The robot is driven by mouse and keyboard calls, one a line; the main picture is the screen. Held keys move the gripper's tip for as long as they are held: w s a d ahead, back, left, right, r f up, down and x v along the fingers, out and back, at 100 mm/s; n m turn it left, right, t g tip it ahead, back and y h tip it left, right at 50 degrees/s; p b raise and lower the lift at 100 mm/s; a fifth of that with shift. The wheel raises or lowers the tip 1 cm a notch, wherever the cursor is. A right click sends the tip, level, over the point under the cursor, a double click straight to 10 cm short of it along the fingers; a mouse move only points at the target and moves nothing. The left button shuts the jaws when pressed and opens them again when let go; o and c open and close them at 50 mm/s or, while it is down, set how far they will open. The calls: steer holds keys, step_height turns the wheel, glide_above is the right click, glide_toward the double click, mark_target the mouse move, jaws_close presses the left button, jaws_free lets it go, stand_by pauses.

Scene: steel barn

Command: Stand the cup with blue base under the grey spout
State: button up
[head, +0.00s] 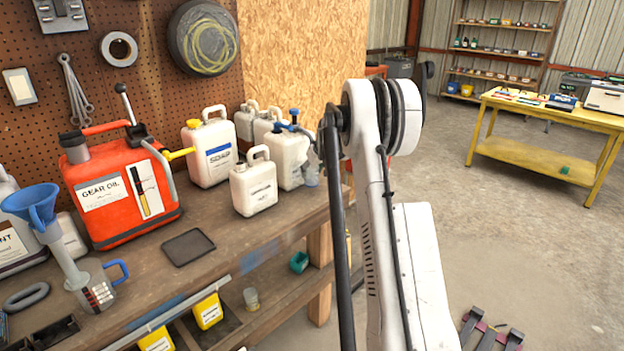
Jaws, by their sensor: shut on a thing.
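A small clear cup with a bluish tint (312,175) shows just left of my arm, beside the white jugs at the right end of the bench. It looks like the cup with blue base; its base is too small to make out. My gripper (319,152) is there, shut on it and mostly hidden behind my arm. The grey spout (161,171) curves down the right side of the orange gear oil can (108,190) on the bench. A dark flat tray (188,247) lies in front of the can, with nothing on it.
A measuring jug (98,288) with a blue funnel (35,205) stands front left. Bench (235,235) right of the tray is clear.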

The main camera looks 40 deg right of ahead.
mark_target(312, 179)
steer(key=shift+s+f, duration=0.1)
steer(key=shift+f, duration=1.55)
steer(key=shift+f, duration=0.2)
steer(key=o, duration=1.1)
steer(key=shift+o, duration=0.2)
steer(key=shift+r, duration=0.15)
